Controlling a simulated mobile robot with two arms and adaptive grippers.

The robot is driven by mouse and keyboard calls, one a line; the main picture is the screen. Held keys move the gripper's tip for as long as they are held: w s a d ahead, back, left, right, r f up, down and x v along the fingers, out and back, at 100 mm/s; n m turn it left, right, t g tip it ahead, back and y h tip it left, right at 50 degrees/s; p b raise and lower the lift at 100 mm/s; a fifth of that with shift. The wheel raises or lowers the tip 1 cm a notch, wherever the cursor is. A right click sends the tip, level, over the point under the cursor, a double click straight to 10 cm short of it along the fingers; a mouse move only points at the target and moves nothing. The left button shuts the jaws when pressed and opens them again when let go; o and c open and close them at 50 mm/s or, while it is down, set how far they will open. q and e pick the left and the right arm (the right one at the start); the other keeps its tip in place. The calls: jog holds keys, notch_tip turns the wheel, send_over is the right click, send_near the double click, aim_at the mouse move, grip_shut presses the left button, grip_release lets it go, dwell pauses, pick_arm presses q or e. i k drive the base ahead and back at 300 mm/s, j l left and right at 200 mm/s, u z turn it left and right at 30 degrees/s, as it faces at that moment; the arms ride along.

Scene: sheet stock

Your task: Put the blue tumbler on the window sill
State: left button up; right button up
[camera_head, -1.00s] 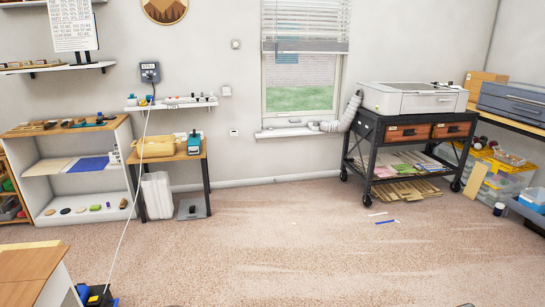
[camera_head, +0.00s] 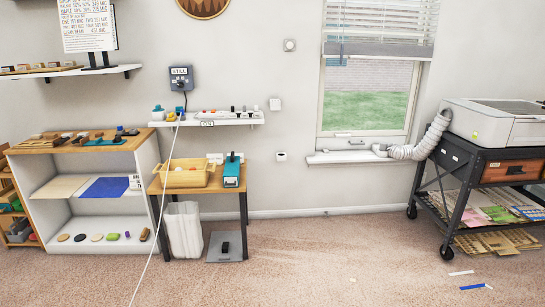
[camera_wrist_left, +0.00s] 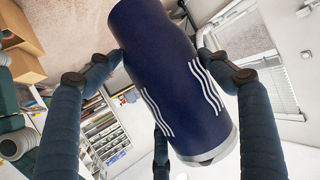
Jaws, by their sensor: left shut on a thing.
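The blue tumbler (camera_wrist_left: 172,75) fills the middle of the left wrist view, dark blue with white wavy lines and a pale end at the lower right. My left gripper (camera_wrist_left: 160,62) is shut on it, with fingers on both sides. The tumbler looks tilted in that view. The window sill (camera_head: 345,157) is in the head view, under the window on the far wall. It is white, with a hose end lying at its right part and its left part mostly clear. Neither gripper shows in the head view.
A white hose (camera_head: 420,145) runs from the printer-like machine (camera_head: 495,122) on a black wheeled cart (camera_head: 450,205) to the sill. A small table (camera_head: 245,195) with a yellow basket (camera_head: 190,176) stands left of the window. The carpet (camera_head: 340,255) before the sill is mostly open, with small scraps at right.

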aim_at(333, 158)
jog(key=i+z, duration=0.2)
jog(key=i, duration=0.45)
jog(key=i+z, duration=0.2)
jog(key=i, duration=0.45)
jog(key=i+j+z, duration=0.2)
jog(key=i, duration=0.4)
jog(key=i+z, duration=0.2)
jog(key=i, duration=0.3)
jog(key=i+z, duration=0.2)
jog(key=i, duration=0.35)
jog(key=i+j+z, duration=0.2)
jog(key=i, duration=0.3)
jog(key=i+j+z, duration=0.25)
jog(key=i, duration=0.2)
jog(key=i+j+z, duration=0.2)
jog(key=i, duration=0.3)
jog(key=j, duration=0.1)
